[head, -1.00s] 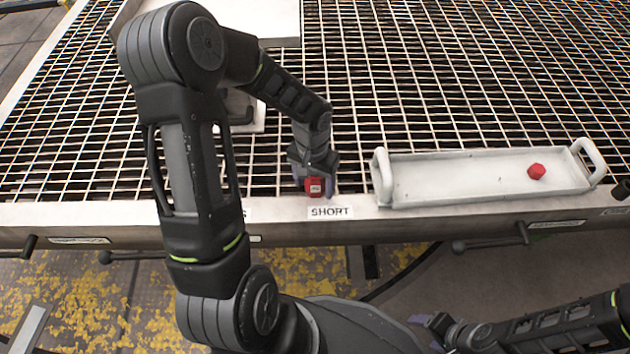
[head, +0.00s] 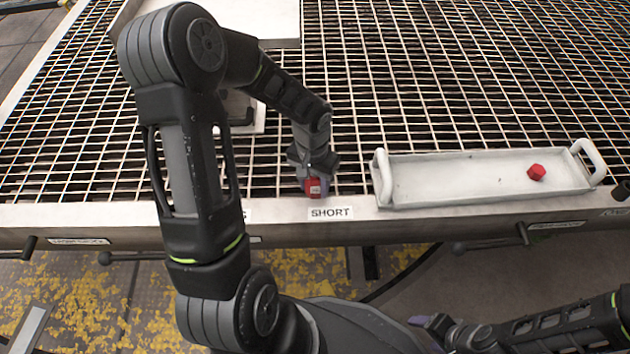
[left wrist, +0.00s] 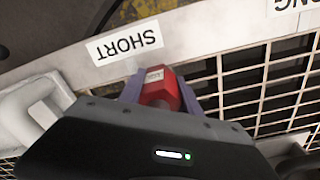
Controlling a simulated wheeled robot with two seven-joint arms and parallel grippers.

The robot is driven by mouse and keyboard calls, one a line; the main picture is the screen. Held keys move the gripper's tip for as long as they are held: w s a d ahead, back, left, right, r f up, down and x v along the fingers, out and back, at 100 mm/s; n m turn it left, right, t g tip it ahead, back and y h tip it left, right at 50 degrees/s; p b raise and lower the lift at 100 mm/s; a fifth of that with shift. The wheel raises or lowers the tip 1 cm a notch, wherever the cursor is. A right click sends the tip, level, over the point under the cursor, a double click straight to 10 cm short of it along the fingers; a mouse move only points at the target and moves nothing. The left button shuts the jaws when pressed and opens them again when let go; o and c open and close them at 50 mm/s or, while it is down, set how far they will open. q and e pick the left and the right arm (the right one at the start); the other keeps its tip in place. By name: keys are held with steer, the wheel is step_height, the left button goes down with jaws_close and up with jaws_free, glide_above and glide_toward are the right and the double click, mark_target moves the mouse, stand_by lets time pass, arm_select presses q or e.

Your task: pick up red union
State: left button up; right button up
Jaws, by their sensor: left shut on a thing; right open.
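A red union (head: 315,187) with a small pale label sits at the front rail of the grated table, just behind the SHORT label. My left gripper (head: 312,182) comes down over it from behind and is shut on it. In the left wrist view the red union (left wrist: 160,88) lies between the two purple fingers of the left gripper (left wrist: 162,95). Another red piece (head: 536,172) lies in the white tray. My right gripper (head: 440,326) is open and empty at the bottom right, in front of the table and partly cut off by my own arm.
The white tray (head: 440,192) with two raised handles stands right of the left gripper on the table. The SHORT label (head: 330,212) is on the metal front rail (head: 420,226). The open grating behind the tray is clear. A pale box-like part stands behind my left arm.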

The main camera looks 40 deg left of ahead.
arm_select(q)
jaws_close()
step_height(320, 180, up, 10)
steer(key=p, duration=0.4)
stand_by(0.8)
steer(key=w+d+r, duration=0.6)
steer(key=r, duration=0.2)
steer(key=w+d+r+m, duration=0.1)
steer(key=w+d+r, duration=0.5)
steer(key=r, duration=0.3)
steer(key=shift+w+m, duration=0.3)
steer(key=shift+w, duration=0.1)
